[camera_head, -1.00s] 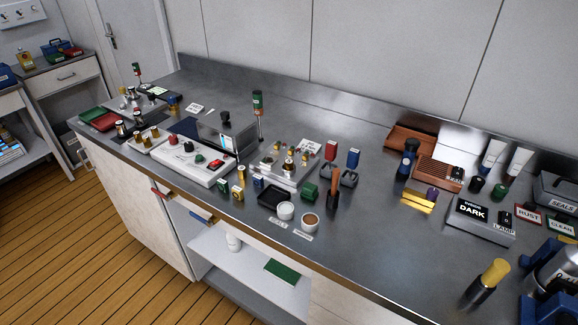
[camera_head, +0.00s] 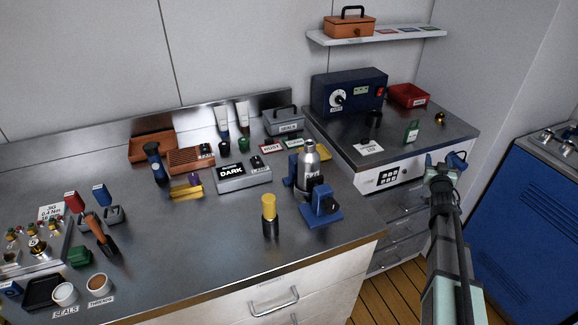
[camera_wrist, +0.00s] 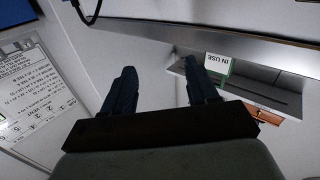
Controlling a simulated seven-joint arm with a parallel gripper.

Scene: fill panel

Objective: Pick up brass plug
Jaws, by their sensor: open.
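A small brass-coloured piece (camera_head: 440,118), which looks like the brass plug, sits on the right-hand worktop near its back right corner. It is too small to make out its shape. My gripper (camera_head: 445,160) is at the front edge of that worktop in the head view, nearer to the camera than the brass piece and apart from it. In the wrist view my gripper (camera_wrist: 160,78) has its two dark fingers spread with nothing between them. I cannot make out the brass piece in the wrist view.
A green-framed tag (camera_head: 412,132), a red bin (camera_head: 408,95) and a dark blue power unit (camera_head: 348,92) stand on the right-hand worktop. A shelf (camera_head: 376,34) hangs above. A blue cabinet (camera_head: 525,200) stands at the right. More brass-topped fittings sit on a plate (camera_head: 55,262) far left.

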